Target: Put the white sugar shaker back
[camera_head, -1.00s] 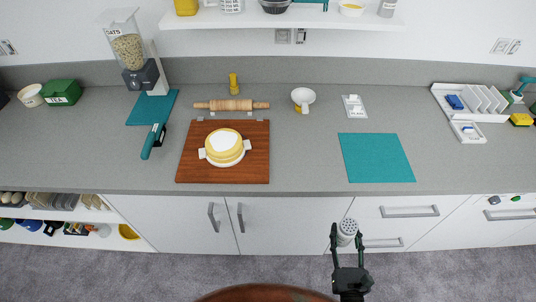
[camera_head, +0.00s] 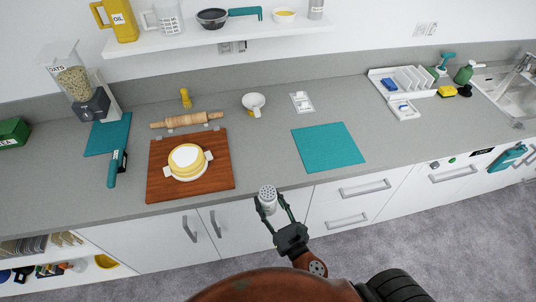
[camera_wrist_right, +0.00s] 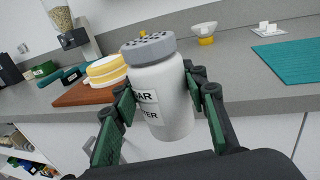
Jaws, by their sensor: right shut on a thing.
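The white sugar shaker (camera_head: 267,197) has a grey perforated lid and a partly readable label. My right gripper (camera_head: 272,208) is shut on it and holds it upright in front of the counter's front edge. In the right wrist view the shaker (camera_wrist_right: 163,95) stands between the two green-padded fingers, with the counter behind it. My left gripper is not in view.
A wall shelf (camera_head: 210,36) holds an oil jug (camera_head: 117,22) and bowls.

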